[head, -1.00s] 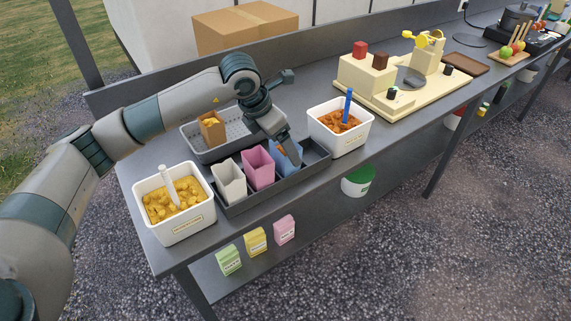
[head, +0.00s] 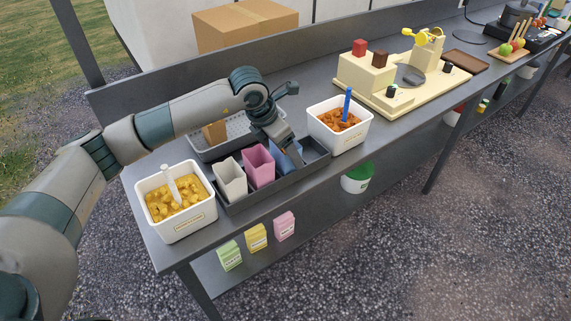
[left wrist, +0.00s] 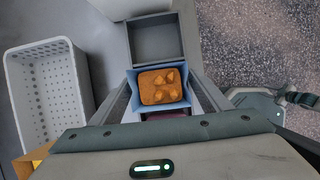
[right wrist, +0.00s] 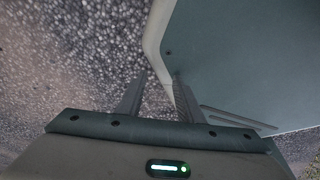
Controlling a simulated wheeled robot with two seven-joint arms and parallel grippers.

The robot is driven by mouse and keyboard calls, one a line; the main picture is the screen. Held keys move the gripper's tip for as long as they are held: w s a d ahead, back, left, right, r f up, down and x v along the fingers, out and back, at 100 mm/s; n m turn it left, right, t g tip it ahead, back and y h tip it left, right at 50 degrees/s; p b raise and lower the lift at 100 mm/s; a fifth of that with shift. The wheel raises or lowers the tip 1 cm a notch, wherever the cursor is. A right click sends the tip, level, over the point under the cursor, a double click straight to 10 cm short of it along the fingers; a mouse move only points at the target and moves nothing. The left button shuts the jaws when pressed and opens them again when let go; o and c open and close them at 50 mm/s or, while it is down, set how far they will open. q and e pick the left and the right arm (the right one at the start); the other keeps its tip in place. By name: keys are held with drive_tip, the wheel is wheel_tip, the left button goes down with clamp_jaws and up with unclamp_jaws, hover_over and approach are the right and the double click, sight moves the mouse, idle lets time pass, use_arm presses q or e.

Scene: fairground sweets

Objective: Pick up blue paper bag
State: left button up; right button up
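The blue paper bag (head: 292,153) stands in the dark tray, partly hidden by my left gripper (head: 288,143), which reaches down over it. In the left wrist view the blue bag (left wrist: 159,109) is filled with orange-brown pieces. There the fingers of my left gripper (left wrist: 161,79) lie along its two opposite sides, close against it; whether they press on it I cannot tell. My right gripper (right wrist: 161,88) shows only in its wrist view, fingers apart with nothing between them.
A pink bag (head: 258,166) and a white bag (head: 230,180) stand beside it in the dark tray (head: 318,160). White tubs of orange (head: 352,146) and yellow (head: 190,231) sweets flank the tray. A brown bag (head: 213,134) stands in the grey perforated basket (head: 240,126).

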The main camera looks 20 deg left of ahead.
use_arm(q)
drive_tip(key=c, duration=0.9)
drive_tip(key=shift+c, duration=0.2)
drive_tip(key=shift+r, duration=0.15)
use_arm(e)
drive_tip(key=shift+f, duration=0.1)
